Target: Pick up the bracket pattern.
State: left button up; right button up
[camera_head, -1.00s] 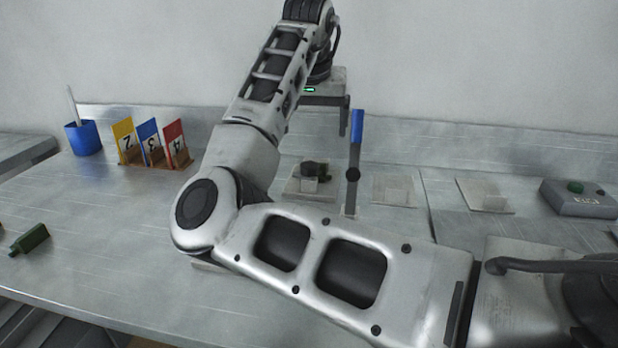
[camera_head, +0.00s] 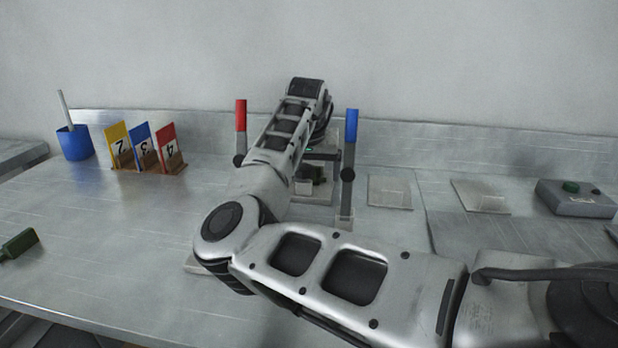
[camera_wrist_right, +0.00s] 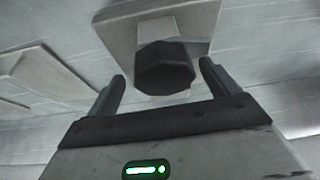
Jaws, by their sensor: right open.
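A dark piece (camera_wrist_right: 163,66), which I take to be the bracket pattern, sits on a light block on a square plate (camera_wrist_right: 118,28). In the right wrist view my right gripper (camera_wrist_right: 160,78) is open, one finger on each side of the piece, with gaps visible. The piece looks just ahead of the fingertips; its exact depth between them is unclear. In the head view my forearm and wrist hide much of the plate. My left gripper is not in view.
A red-handled lever (camera_head: 240,130) and a blue-handled lever (camera_head: 350,140) stand upright either side of my wrist. Flat plates (camera_head: 389,191) and a grey button box (camera_head: 575,198) lie to the right. Numbered cards (camera_head: 143,148), a blue cup (camera_head: 74,143) and a green piece (camera_head: 19,244) are left.

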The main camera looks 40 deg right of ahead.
jog(key=c, duration=1.1)
